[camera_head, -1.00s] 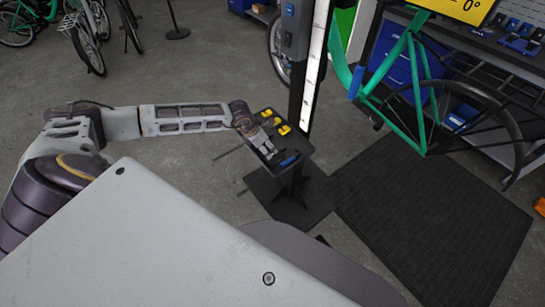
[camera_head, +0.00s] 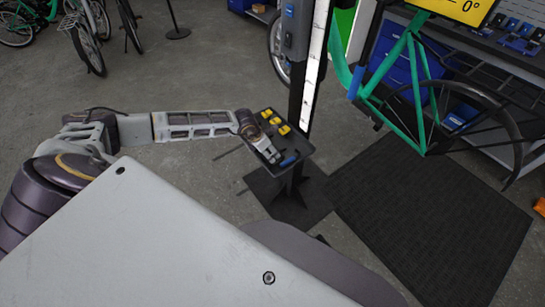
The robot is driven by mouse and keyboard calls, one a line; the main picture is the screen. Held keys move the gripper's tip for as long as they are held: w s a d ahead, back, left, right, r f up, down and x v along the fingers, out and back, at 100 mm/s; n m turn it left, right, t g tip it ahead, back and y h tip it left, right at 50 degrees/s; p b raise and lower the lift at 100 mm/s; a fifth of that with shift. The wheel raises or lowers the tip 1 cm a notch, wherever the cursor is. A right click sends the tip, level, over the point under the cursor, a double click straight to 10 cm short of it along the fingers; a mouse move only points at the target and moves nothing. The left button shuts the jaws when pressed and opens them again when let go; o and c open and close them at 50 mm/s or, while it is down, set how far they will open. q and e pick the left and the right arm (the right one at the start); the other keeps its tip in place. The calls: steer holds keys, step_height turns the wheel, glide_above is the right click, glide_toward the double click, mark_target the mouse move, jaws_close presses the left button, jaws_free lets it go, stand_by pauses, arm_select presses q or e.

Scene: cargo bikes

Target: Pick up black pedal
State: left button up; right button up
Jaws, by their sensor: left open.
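A small black tray (camera_head: 305,147) on the repair stand holds several yellow-marked items (camera_head: 275,121) and a blue item (camera_head: 289,161). My left gripper (camera_head: 272,156) is over the left part of the tray, pointing down toward its front edge. It is open; its fingers are small in the picture, and I cannot tell whether they touch anything. I cannot single out a black pedal in the tray; dark items there blend with its floor, and my gripper hides part of it. My right gripper is not in view.
The stand's post (camera_head: 300,75) rises right behind the tray. A green bike frame (camera_head: 415,75) hangs to the right above a black mat (camera_head: 430,220). Blue drawers (camera_head: 398,62) and a workbench stand behind. Parked bikes (camera_head: 85,35) are at the far left. The grey floor between is clear.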

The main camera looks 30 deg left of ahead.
mark_target(272, 155)
arm_select(q)
steer(key=shift+x, duration=2.15)
steer(key=shift+s, duration=0.1)
steer(key=c, duration=0.8)
step_height(272, 155, up, 8)
steer(key=shift+r, duration=1)
